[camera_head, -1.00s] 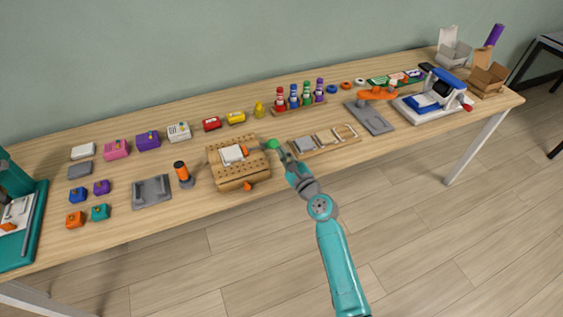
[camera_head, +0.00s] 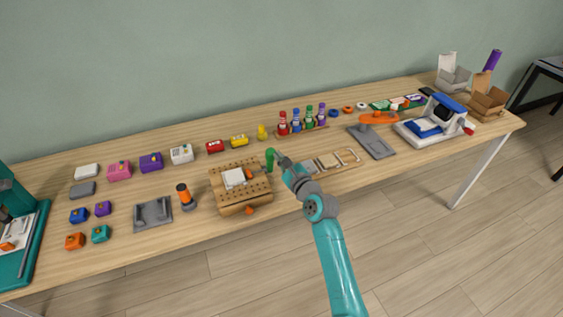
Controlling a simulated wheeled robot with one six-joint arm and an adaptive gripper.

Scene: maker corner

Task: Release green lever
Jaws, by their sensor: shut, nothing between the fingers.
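The green lever (camera_head: 269,160) stands roughly upright at the right edge of a wooden pegboard block (camera_head: 228,203). A white square piece (camera_head: 233,178) lies on the block, with a small orange part (camera_head: 249,174) at its right. My gripper (camera_head: 279,159) is shut with nothing held, its tip close beside the lever on the right. I cannot tell whether they touch. An orange knob (camera_head: 249,211) is on the front of the block.
A wooden tray (camera_head: 330,163) lies right of my gripper, under the arm's far side. A dark-based orange-topped tool (camera_head: 184,194) and grey fixture (camera_head: 153,214) stand left. A rack of coloured bottles (camera_head: 303,129) stands behind. The table's front edge lies below the block.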

